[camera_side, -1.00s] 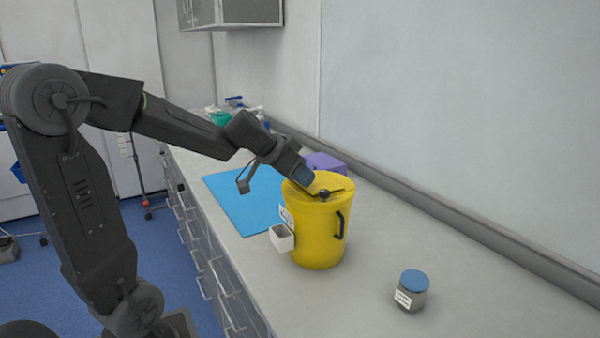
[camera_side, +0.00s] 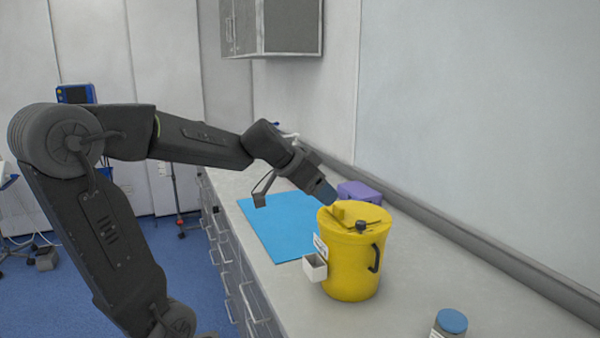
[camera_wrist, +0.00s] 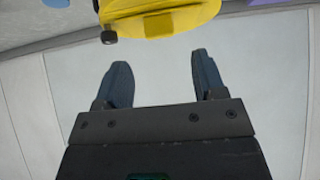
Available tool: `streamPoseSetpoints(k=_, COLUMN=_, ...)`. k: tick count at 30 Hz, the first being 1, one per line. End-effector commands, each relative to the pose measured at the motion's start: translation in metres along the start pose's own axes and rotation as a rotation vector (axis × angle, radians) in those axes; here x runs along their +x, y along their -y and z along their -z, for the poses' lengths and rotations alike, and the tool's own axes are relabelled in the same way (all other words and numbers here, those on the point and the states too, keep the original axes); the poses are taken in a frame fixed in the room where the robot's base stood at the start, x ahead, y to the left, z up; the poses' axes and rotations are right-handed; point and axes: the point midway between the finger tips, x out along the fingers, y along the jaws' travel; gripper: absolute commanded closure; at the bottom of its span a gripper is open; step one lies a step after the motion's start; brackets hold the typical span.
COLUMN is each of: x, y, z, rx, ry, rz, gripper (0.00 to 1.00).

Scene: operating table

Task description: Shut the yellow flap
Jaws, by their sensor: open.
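A round yellow bin (camera_side: 350,265) stands on the counter in the side view. A small yellow flap (camera_side: 338,211) shows on its lid, seemingly tilted up, beside a black knob (camera_side: 361,226). My gripper (camera_side: 329,196) is just above the left rim of the bin, close to the flap; I cannot tell whether they touch. In the wrist view my gripper's two fingers (camera_wrist: 162,60) are apart with nothing between them. The yellow lid (camera_wrist: 165,18) and black knob (camera_wrist: 109,37) lie beyond the fingertips.
A white holder (camera_side: 315,267) hangs on the bin's left side. A blue mat (camera_side: 275,230) and a purple box (camera_side: 359,191) lie behind the bin. A blue-capped jar (camera_side: 451,322) stands at front right. The counter (camera_side: 440,275) right of the bin is clear.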

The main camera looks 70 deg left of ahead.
Motion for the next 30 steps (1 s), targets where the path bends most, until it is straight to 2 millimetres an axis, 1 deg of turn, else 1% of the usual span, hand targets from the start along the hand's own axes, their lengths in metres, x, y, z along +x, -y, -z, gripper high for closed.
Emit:
streamPoseSetpoints(k=1, x=-0.014, y=0.002, z=0.001, rx=-0.001, ry=-0.007, rz=0.006, gripper=0.36)
streamPoseSetpoints(k=6, x=-0.048, y=0.001, z=0.0, rx=-0.002, ry=-0.003, rz=0.006, gripper=0.36)
streamPoseSetpoints(k=9, x=-0.062, y=0.001, z=0.0, rx=-0.003, ry=-0.002, rz=0.004, gripper=0.36)
streamPoseSetpoints(k=12, x=-0.072, y=0.001, z=0.0, rx=-0.003, ry=0.0, rz=0.002, gripper=0.36)
streamPoseSetpoints(k=17, x=-0.078, y=0.0, z=0.0, rx=-0.001, ry=0.001, rz=0.0, gripper=0.36)
streamPoseSetpoints(k=30, x=-0.078, y=0.0, z=-0.001, rx=-0.001, ry=0.002, rz=-0.002, gripper=0.36)
